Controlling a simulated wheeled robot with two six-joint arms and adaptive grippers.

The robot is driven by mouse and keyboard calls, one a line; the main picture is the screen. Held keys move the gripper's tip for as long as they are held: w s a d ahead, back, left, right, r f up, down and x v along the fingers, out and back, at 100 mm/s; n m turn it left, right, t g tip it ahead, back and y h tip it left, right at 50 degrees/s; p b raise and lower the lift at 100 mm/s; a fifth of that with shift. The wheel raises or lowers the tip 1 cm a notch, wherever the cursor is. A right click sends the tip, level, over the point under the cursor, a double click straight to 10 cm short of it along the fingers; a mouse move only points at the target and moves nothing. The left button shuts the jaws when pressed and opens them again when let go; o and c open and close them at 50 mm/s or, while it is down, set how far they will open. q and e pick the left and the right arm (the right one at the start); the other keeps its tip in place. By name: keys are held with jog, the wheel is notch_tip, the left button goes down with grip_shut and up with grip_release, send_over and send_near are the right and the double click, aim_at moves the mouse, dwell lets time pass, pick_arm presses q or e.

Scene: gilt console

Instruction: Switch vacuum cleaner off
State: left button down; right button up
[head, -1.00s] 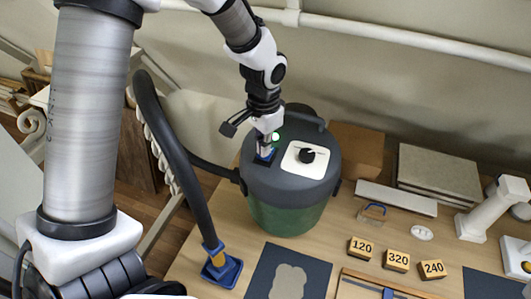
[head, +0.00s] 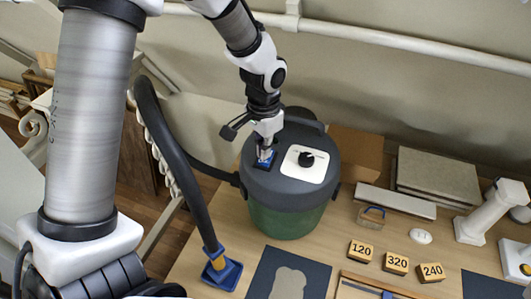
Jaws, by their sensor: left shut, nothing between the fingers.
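The vacuum cleaner (head: 285,215) has a dark grey lid and a green drum and stands upright on the wooden bench. On the left of its lid is a blue switch (head: 265,160), partly hidden by my left gripper (head: 264,153). The left gripper is shut and empty, pointing down, with its fingertips at the switch; I cannot tell whether they touch or press it. A white plate with a black knob (head: 307,159) is right of the switch. No green light shows on the lid. My right gripper is not in view.
A black hose (head: 180,165) runs down left of the vacuum to a blue nozzle (head: 222,273). Wooden blocks marked 120 (head: 361,249), 320 (head: 396,263) and 240 (head: 431,272) lie to the right. A dark mat (head: 262,278) lies in front.

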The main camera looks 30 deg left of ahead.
pick_arm(q)
jog(key=shift+r+p, duration=0.3)
jog(key=shift+r, duration=2.5)
